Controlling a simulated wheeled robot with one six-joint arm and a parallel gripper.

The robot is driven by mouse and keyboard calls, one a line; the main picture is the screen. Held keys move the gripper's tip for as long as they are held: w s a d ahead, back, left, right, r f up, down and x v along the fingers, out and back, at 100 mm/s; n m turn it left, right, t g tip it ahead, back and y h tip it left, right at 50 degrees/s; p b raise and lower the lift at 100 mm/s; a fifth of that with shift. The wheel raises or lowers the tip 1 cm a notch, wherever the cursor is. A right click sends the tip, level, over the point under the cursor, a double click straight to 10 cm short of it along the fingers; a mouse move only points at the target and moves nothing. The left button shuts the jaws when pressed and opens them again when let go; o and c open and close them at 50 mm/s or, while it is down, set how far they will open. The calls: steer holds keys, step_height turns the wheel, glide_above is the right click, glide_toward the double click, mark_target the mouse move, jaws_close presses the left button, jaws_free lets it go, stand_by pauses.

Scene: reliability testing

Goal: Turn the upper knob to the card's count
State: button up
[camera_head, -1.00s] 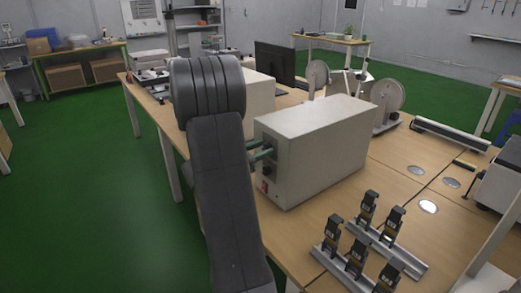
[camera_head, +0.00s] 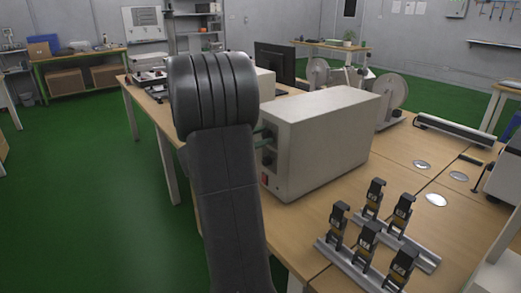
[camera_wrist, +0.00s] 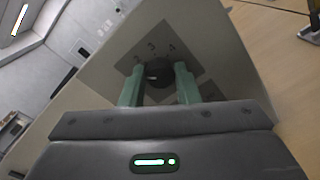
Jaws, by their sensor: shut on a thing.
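A beige box (camera_head: 318,145) stands on the wooden table, its dark control panel facing my arm. In the wrist view, a round black knob (camera_wrist: 157,73) with a small pale mark sits on a grey panel (camera_wrist: 180,48) with small marks around it. The green fingers of my gripper (camera_wrist: 160,86) are shut on this knob, one on each side. In the head view, my gripper (camera_head: 264,134) is mostly behind my arm, at the upper part of the panel. A dark part (camera_head: 268,158) and a red switch (camera_head: 264,180) are lower down. I see no readable card.
Several black clamp-like devices (camera_head: 368,240) stand on metal rails at the table's front right. Reels (camera_head: 391,94) and a monitor (camera_head: 274,64) stand behind the box.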

steer(key=m+b, duration=0.1)
steer(key=b, duration=0.1)
steer(key=m+b, duration=0.1)
steer(key=b, duration=0.1)
steer(key=shift+f+m, duration=0.3)
steer(key=shift+m, duration=0.1)
steer(key=shift+r+m+b, duration=0.15)
steer(key=shift+m+b, duration=0.35)
steer(key=shift+b, duration=0.1)
steer(key=shift+r, duration=0.1)
steer(key=o, duration=1)
steer(key=shift+c, duration=0.2)
steer(key=shift+s+a, duration=0.1)
steer(key=shift+a, duration=0.05)
steer(key=p+v, duration=0.1)
steer(key=v, duration=1.2)
steer(key=shift+s+a, duration=0.2)
steer(key=shift+a, duration=0.05)
steer(key=b+x, duration=0.1)
steer(key=x, duration=1.3)
